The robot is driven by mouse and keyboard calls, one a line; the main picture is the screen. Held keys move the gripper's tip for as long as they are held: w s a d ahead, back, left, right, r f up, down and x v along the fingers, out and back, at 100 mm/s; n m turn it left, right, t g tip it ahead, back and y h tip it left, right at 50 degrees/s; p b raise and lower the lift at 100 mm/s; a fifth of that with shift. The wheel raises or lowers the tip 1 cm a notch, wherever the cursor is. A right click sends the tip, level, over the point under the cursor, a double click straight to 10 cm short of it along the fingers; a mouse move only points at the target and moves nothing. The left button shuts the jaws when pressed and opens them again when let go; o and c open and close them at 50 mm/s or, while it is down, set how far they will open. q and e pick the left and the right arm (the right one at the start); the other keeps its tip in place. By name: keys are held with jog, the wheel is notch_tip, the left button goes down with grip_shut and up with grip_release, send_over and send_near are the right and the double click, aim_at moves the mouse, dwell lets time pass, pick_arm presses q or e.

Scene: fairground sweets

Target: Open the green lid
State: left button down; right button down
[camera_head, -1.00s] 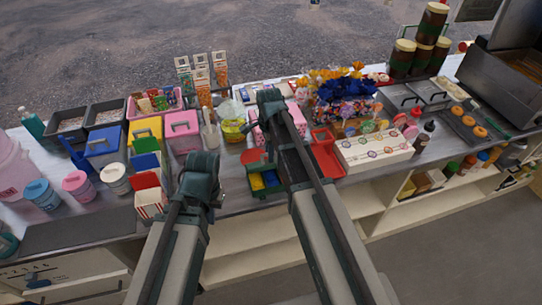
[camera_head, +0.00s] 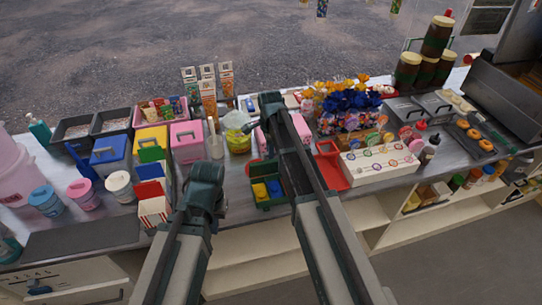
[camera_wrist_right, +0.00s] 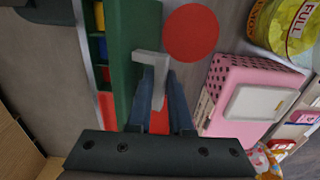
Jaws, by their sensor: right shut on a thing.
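The green box (camera_head: 270,204) stands at the counter's front, with yellow and blue contents showing in the head view. Its green lid (camera_head: 262,170) appears raised behind the contents. In the right wrist view, the green lid (camera_wrist_right: 138,30) is a long panel with a pale grey handle (camera_wrist_right: 151,58). My right gripper (camera_wrist_right: 160,88) is shut on that handle; my own right arm hides it in the head view. My left gripper (camera_head: 204,195) is left of the box, apart from it; its fingers cannot be made out.
A red disc (camera_wrist_right: 191,33) and a pink dotted box (camera_wrist_right: 222,92) lie close beside the lid. A red tray (camera_head: 331,172) is right of my right arm. A striped red-white box (camera_head: 153,211) stands near my left gripper. The dark mat (camera_head: 80,239) is clear.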

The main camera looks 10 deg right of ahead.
jog(key=shift+w+f+b, duration=0.25)
jog(key=shift+w+f, duration=0.05)
jog(key=shift+w, duration=0.35)
jog(key=shift+w+f+b, duration=0.25)
jog(key=shift+w, duration=0.45)
jog(key=shift+w+f+b, duration=0.25)
jog(key=shift+w+f, duration=0.05)
jog(key=shift+w, duration=0.35)
jog(key=c, duration=0.8)
grip_release()
notch_tip(320, 180, up, 13)
jog(key=p, duration=1.3)
